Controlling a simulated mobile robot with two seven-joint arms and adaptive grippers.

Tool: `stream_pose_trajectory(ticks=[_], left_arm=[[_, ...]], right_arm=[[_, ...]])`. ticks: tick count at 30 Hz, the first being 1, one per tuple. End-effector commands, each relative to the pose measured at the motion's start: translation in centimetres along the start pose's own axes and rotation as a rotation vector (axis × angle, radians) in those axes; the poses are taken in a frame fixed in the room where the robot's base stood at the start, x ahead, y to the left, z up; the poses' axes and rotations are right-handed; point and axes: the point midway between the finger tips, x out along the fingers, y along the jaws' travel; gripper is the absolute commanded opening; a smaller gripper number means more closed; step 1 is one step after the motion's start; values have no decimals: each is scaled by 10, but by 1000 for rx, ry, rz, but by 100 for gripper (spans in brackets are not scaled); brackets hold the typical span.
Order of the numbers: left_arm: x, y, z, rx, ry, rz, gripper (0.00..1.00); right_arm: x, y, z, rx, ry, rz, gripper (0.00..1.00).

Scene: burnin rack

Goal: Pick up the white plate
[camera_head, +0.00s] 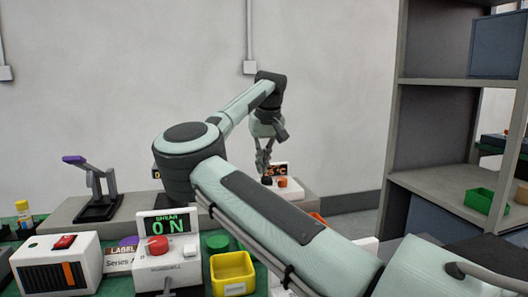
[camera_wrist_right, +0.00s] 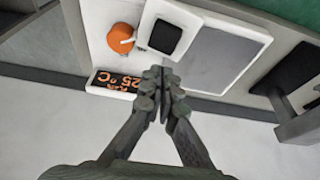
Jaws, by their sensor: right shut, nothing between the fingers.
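No thing shows clearly as a separate white plate. In the right wrist view, a white-edged flat piece with a grey face (camera_wrist_right: 222,58) lies beyond the fingertips, beside a small white block with a black square (camera_wrist_right: 165,36); I cannot tell whether it is the plate or part of a device. My right gripper (camera_head: 263,168) reaches over the far end of the bench in the head view. In the right wrist view its fingertips (camera_wrist_right: 162,76) are together with nothing between them, near a display reading 25 °C (camera_wrist_right: 118,84). My left gripper is out of view.
An orange knob (camera_wrist_right: 121,38) sits near the display. A white SHEAR box (camera_head: 168,250), a yellow bin (camera_head: 232,273) and a purple-handled lever stand (camera_head: 97,190) are on the bench. A grey shelf rack (camera_head: 435,82) holding a green bin (camera_head: 487,201) stands right.

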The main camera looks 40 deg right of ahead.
Motion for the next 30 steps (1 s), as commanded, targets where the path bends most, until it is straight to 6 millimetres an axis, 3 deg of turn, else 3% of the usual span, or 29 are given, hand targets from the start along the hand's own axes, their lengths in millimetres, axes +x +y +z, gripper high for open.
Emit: stream_pose_trajectory(ticks=[3,9,21,25,30], left_arm=[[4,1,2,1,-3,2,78],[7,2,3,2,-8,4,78],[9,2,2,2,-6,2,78],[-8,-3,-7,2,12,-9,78],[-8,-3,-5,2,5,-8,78]], right_arm=[[16,0,0,0,-1,0,0],[26,0,0,0,0,0,0],[25,0,6,2,1,0,0],[21,0,16,2,1,0,0],[20,0,17,0,0,1,0]])
